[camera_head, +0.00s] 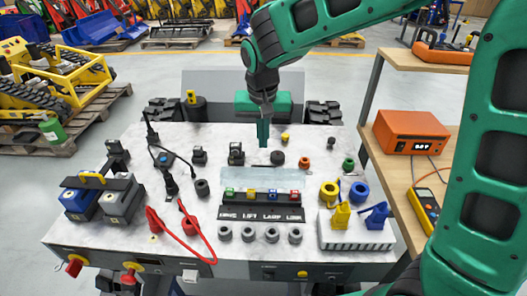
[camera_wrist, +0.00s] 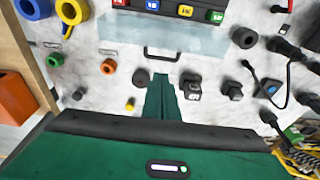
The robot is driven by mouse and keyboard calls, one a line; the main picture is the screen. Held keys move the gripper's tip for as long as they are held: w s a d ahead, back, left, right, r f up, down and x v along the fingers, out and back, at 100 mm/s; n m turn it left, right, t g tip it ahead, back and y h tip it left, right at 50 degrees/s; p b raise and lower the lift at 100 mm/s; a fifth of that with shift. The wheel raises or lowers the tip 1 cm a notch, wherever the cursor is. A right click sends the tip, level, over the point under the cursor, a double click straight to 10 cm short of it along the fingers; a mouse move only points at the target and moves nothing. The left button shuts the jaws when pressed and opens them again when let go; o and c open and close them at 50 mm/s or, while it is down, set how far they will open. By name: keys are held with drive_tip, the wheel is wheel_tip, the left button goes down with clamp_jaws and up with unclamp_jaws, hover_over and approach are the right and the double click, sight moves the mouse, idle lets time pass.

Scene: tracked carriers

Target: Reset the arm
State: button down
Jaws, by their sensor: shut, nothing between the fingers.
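My green arm reaches in from the right in the head view. My gripper (camera_head: 264,132) points down over the rear middle of the grey-white panel (camera_head: 130,215), close to a dark round knob (camera_head: 278,158). The fingers are shut together with nothing between them. In the wrist view my gripper (camera_wrist: 162,92) shows as two green fingers side by side, below a black handle (camera_wrist: 161,53) on the clear cover (camera_wrist: 125,35). I cannot tell whether the fingertips touch the panel.
A shelf with an orange meter (camera_head: 411,132) stands at the right. Yellow and blue plugs sit in a white block (camera_head: 355,235).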

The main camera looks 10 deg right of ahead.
wheel_tip(320, 180, up, 6)
drive_tip(key=s+d+m, duration=0.1)
drive_tip(key=s+d, duration=0.2)
drive_tip(key=d, duration=0.5)
drive_tip(key=s+d, duration=0.3)
drive_tip(key=d, duration=0.5)
drive_tip(key=s+d+f+m+g, duration=0.1)
drive_tip(key=s+d+f, duration=0.1)
drive_tip(key=s+d, duration=0.5)
drive_tip(key=s+d+f+m+g, duration=0.1)
drive_tip(key=s+d, duration=0.7)
drive_tip(key=s, duration=0.8)
drive_tip(key=shift+s+f+m+y, duration=0.35)
drive_tip(key=shift+f+m, duration=0.25)
drive_tip(key=shift+f, duration=0.35)
